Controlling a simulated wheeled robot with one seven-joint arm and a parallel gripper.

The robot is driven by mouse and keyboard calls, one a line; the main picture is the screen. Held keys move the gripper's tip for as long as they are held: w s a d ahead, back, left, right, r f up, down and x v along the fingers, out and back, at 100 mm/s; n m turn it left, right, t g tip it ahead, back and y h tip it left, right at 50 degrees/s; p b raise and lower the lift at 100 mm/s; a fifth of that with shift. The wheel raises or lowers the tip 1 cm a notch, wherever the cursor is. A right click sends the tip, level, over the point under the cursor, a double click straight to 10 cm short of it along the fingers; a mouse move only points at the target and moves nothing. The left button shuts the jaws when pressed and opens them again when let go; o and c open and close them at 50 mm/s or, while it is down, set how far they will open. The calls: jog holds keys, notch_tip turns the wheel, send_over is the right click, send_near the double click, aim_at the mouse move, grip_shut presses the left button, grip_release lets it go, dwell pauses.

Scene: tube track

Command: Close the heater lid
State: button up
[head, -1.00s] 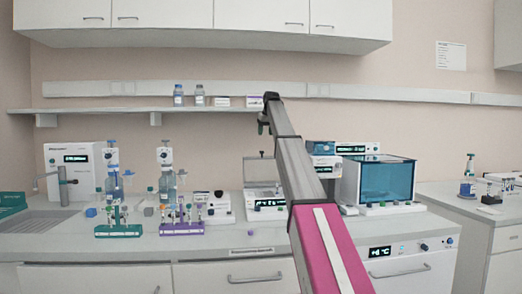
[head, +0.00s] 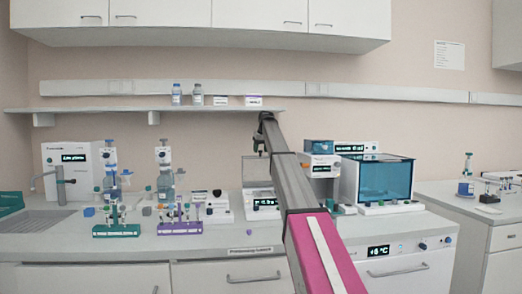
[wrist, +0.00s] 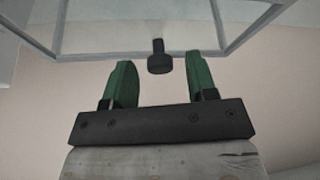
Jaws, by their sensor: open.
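The heater (head: 265,203) is a white box with a lit display on the bench, left of my arm in the head view. Its clear, framed lid (head: 255,172) stands open and upright. My gripper (head: 261,150) is at the lid's top edge. In the wrist view my gripper's green fingers (wrist: 161,80) are open, with a dark knob (wrist: 159,64) on the lid's edge appearing between the fingertips. Neither finger visibly touches the knob. The lid (wrist: 140,38) fills the top of that view. My arm hides the heater's right side.
Left of the heater are a purple tube rack (head: 180,228), a green tube rack (head: 116,231) and small white devices. A blue-windowed chamber (head: 385,182) stands right of my arm. A shelf (head: 130,109) with bottles runs behind, above the bench.

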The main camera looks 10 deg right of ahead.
grip_shut()
jog(key=s+f+t, duration=0.2)
jog(key=s+t, duration=0.3)
jog(key=s, duration=0.5)
jog(key=s+f+t, duration=0.3)
jog(key=s+t, duration=0.3)
jog(key=s, duration=0.3)
jog(key=shift+n+t+y, duration=0.3)
jog(key=shift+n+t, duration=0.1)
jog(key=shift+t, duration=0.2)
jog(key=shift+s+f, duration=1.05)
jog(key=shift+f, duration=0.9)
jog(key=shift+s+f, duration=1)
jog(key=shift+f, duration=0.95)
jog(key=shift+s+f, duration=1.05)
jog(key=shift+f, duration=0.9)
